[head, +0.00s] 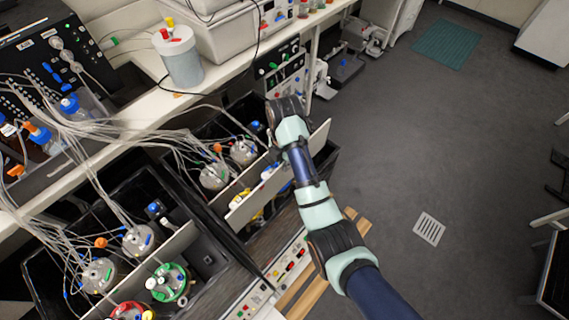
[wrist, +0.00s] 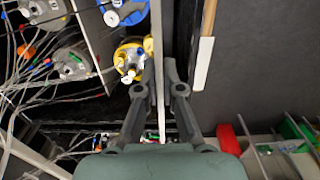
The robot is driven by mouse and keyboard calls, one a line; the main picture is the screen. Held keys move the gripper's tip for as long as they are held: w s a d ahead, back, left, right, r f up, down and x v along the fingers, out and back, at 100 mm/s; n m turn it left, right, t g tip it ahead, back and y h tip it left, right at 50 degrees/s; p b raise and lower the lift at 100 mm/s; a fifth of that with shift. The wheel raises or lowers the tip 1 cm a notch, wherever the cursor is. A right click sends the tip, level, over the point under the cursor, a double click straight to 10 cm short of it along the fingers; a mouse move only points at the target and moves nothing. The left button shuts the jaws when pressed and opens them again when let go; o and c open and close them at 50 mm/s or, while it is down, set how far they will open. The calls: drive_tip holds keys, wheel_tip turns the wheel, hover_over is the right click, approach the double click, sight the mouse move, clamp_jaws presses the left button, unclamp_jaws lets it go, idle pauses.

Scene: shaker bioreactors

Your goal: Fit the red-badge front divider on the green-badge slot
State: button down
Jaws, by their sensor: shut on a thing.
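My gripper (wrist: 161,75) is shut on a thin pale divider panel (wrist: 157,30), seen nearly edge-on between the two fingers in the wrist view. In the head view the long pale divider (head: 252,204) runs diagonally along the front of the right-hand black shaker box, under my arm; my wrist hides the fingers. In the wrist view a yellow-capped vessel (wrist: 128,58) stands just left of the divider. I cannot make out a red or green badge on the divider or the slots. Whether the divider's lower edge is seated cannot be told.
Another pale divider (wrist: 92,38) stands between the vessels to the left. A white-and-wood strip (wrist: 203,62) lies right of my gripper. The left shaker box (head: 60,235) holds tubed vessels. A lidded grey container (head: 181,62) stands on the bench. The floor at right is open.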

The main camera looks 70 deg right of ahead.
wheel_tip(320, 180, up, 5)
drive_tip(key=p, duration=0.3)
drive_tip(key=shift+r+p, duration=0.1)
drive_tip(key=shift+p, duration=0.25)
drive_tip(key=shift+r+p, duration=0.35)
drive_tip(key=shift+p, duration=0.5)
drive_tip(key=shift+f, duration=0.15)
